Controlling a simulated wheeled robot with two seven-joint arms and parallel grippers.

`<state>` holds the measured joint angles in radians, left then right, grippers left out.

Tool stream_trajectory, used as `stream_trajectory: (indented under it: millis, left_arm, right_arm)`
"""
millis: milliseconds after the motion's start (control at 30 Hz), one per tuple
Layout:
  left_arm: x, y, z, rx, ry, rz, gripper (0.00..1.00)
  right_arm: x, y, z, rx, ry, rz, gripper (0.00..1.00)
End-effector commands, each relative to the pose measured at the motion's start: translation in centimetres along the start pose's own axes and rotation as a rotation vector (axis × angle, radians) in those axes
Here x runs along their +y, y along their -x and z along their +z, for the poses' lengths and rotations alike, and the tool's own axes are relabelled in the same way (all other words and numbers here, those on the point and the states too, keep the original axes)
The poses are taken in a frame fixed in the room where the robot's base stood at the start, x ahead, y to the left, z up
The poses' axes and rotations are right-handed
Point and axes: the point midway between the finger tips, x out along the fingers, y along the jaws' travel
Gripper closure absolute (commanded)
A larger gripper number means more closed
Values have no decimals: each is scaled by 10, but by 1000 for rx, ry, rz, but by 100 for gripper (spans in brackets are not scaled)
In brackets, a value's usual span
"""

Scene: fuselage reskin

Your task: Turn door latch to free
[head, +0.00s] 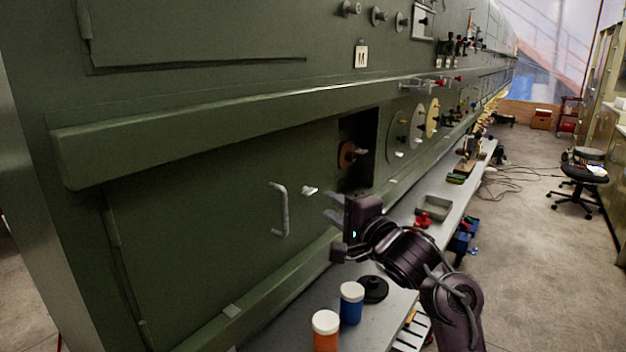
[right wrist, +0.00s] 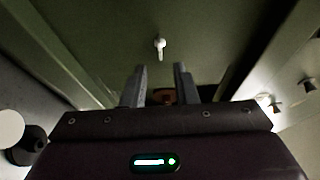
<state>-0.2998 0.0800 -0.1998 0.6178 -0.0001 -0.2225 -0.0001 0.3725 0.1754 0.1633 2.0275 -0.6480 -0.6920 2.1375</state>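The door latch (head: 309,190) is a small pale lever on the green door panel (head: 190,225), right of the door's grey bar handle (head: 279,210). In the right wrist view the latch (right wrist: 160,46) shows ahead of the fingertips, its short lever pointing toward the gripper. My right gripper (head: 333,208) is close to the panel, right of and slightly below the latch. In the right wrist view its two fingers (right wrist: 159,78) are apart with nothing held, and the latch appears roughly in line with the gap. My left gripper is not in view.
An open recess with an orange-brown disc (head: 347,154) lies right of the latch. A ledge (head: 385,303) below the door holds an orange jar (head: 325,331), a blue jar (head: 351,302) and a black round object (head: 374,289). A grey tray (head: 434,208) stands farther along.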

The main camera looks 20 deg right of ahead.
Motion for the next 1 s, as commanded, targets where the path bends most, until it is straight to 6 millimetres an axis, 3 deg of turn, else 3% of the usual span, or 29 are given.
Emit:
stream_trajectory:
  millis: [400,767,1000]
  left_arm:
    - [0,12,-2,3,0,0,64]
    - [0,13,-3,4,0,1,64]
    - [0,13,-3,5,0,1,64]
  right_arm:
    - [-1,-61,1,-2,3,-2,74]
    - [0,-70,1,0,4,-3,74]
    - [0,-69,1,-1,4,-3,100]
